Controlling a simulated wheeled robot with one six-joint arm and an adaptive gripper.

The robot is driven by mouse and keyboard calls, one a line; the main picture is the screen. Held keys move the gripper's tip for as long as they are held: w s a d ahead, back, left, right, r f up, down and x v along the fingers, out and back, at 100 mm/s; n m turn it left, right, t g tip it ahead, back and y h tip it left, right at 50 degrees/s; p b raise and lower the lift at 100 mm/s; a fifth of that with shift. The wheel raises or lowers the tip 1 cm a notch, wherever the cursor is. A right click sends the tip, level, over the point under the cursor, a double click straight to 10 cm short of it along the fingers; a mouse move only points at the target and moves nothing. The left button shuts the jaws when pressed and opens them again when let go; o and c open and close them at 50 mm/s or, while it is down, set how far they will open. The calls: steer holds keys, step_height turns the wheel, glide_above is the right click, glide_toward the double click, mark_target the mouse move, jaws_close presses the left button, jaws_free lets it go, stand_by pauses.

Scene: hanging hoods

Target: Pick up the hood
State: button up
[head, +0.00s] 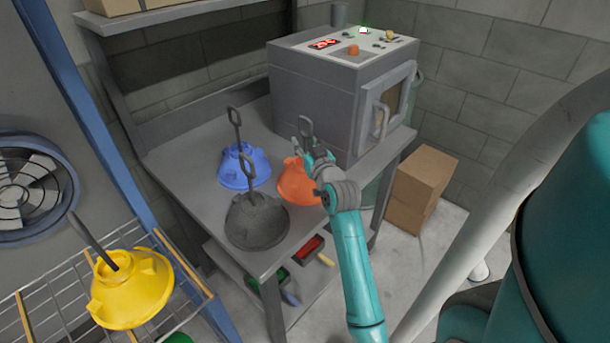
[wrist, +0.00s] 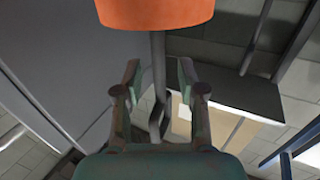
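An orange hood (head: 296,183) sits on the grey table, with a grey hooked stem (wrist: 158,70) rising from its top. In the wrist view the orange hood (wrist: 155,12) is at the top edge, and its stem runs between my fingers. My gripper (head: 310,160) is beside the orange hood's upper part in the head view and hides some of it. In the wrist view my gripper (wrist: 159,78) is open, one finger on each side of the stem, with gaps visible. A blue hood (head: 245,168), a dark grey hood (head: 257,222) and a yellow hood (head: 132,290) also show.
The grey table (head: 200,125) carries a grey machine (head: 312,100) close behind my gripper. The yellow hood is on a wire rack (head: 60,307) at left. Cardboard boxes (head: 422,185) stand on the floor at right. A shelf under the table holds small red and green items.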

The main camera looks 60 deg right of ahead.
jaws_close()
